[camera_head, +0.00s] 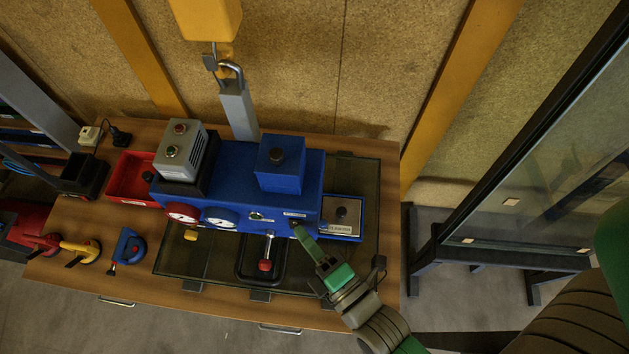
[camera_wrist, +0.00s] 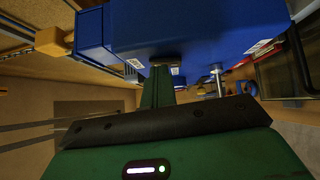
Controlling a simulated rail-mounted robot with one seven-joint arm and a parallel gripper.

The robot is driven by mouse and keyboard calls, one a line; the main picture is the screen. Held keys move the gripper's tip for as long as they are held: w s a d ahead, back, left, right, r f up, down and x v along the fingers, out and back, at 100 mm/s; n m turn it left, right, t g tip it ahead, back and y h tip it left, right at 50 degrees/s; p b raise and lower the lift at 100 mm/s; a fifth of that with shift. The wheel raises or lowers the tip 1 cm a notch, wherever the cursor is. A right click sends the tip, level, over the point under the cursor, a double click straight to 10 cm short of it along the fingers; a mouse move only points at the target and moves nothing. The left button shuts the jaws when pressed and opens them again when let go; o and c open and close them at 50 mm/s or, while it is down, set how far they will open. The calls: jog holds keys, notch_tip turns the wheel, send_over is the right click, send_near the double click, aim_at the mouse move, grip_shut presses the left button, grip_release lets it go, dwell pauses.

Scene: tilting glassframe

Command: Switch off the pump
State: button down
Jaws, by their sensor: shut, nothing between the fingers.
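The pump unit is a blue machine (camera_head: 239,177) on the wooden table, with a red-rimmed gauge (camera_head: 182,212), a blue-rimmed gauge (camera_head: 220,218) and a lever (camera_head: 261,216) on its front. A small white label (camera_head: 295,213) is at the front's right end. My gripper (camera_head: 299,229) reaches from the lower right, its shut green fingers ending at the front just below this label. In the wrist view the fingers (camera_wrist: 158,82) end at a dark part (camera_wrist: 165,59) on the blue housing (camera_wrist: 195,28). Whether they touch it, and the switch's position, I cannot tell.
A red-handled tap (camera_head: 265,264) hangs over a black tray (camera_head: 249,273). A grey box with buttons (camera_head: 181,149) stands on the unit's left. A small labelled box (camera_head: 341,215) sits close right of my gripper.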

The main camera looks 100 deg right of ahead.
jog(key=shift+w, duration=0.2)
jog(key=s+a+p, duration=0.2)
jog(key=a+p, duration=0.1)
jog(key=a, duration=0.3)
jog(key=s+a+r+p, duration=0.1)
jog(key=s+a+p, duration=0.2)
jog(key=a, duration=0.3)
